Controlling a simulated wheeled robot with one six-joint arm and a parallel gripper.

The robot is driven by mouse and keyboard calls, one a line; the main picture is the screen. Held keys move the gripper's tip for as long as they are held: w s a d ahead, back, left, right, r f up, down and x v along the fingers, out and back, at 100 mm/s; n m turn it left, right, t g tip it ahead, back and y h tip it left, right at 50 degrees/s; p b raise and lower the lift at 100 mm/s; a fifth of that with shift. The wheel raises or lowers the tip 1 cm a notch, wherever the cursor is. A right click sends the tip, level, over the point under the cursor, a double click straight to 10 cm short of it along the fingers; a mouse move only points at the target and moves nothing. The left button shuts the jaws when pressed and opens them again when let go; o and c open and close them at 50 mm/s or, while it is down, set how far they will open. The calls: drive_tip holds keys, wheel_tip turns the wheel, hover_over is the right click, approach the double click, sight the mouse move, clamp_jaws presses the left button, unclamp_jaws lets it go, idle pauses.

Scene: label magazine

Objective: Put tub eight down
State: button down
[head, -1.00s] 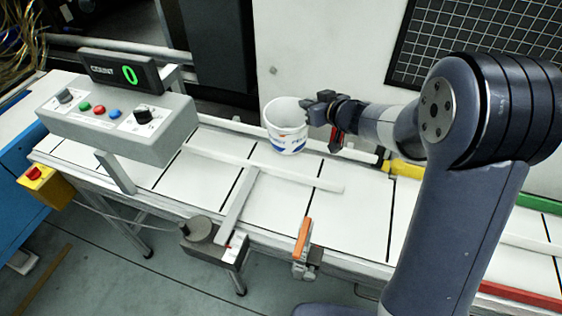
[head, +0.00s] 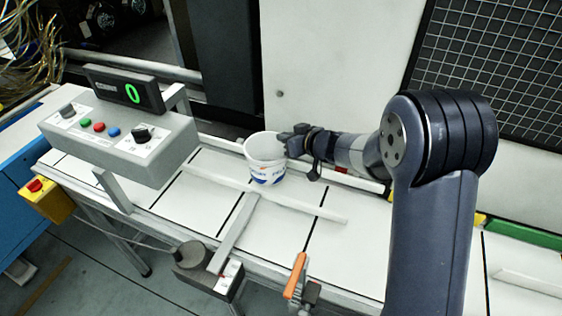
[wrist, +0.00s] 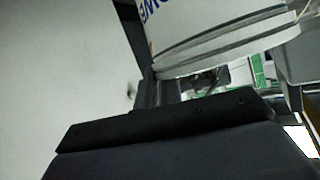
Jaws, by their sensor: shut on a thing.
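A white tub (head: 265,160) with blue lettering and an orange mark is over the white conveyor (head: 330,241), near its back rail. My gripper (head: 289,142) is shut on the tub's right side near the rim. The tub looks upright and open at the top. I cannot tell whether its base touches the belt. The tub (wrist: 215,35) fills the upper right of the wrist view, with part of its lettering showing. The tub's number cannot be read.
An orange-handled clamp (head: 295,276) is at the front edge.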

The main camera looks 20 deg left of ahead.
drive_tip(key=shift+f+b, duration=0.45)
drive_tip(key=shift+f, duration=2.3)
drive_tip(key=shift+f, duration=0.2)
drive_tip(key=c, duration=1.6)
unclamp_jaws()
drive_tip(key=shift+o, duration=0.2)
drive_tip(key=v, duration=1.2)
drive_tip(key=shift+r, duration=0.15)
drive_tip(key=shift+s, duration=0.1)
